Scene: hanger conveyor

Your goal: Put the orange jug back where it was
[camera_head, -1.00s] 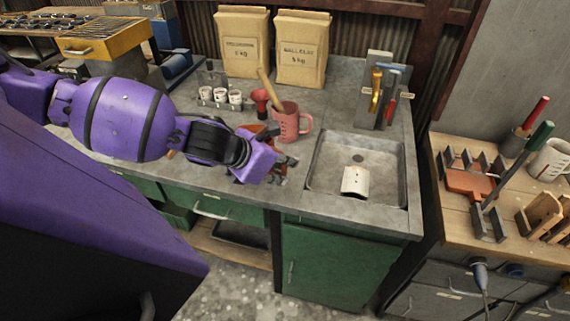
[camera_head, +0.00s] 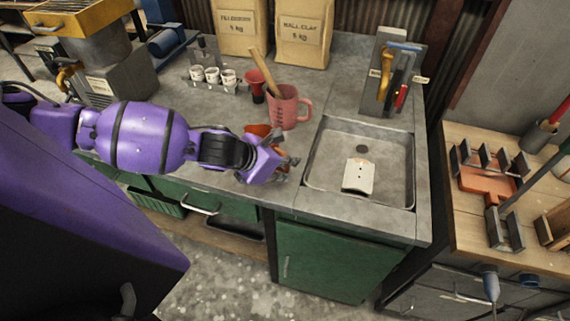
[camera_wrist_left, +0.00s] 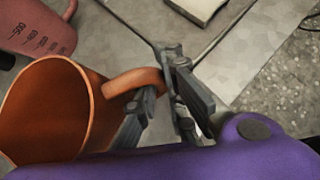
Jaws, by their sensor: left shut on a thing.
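My left gripper (camera_head: 284,164) is over the counter, just left of the sink. In the left wrist view its fingers (camera_wrist_left: 165,88) are shut on the handle of the orange jug (camera_wrist_left: 45,110). The wrist view looks into the jug's open, empty-looking mouth. In the head view only a bit of the orange jug (camera_head: 258,129) shows behind my wrist. I cannot tell whether its base touches the counter. My right gripper is not in view.
A pink measuring jug (camera_head: 285,108) with a wooden handle in it stands close behind the orange jug. The sink (camera_head: 404,175) holds a white piece (camera_head: 358,175). Front counter left of the sink looks clear.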

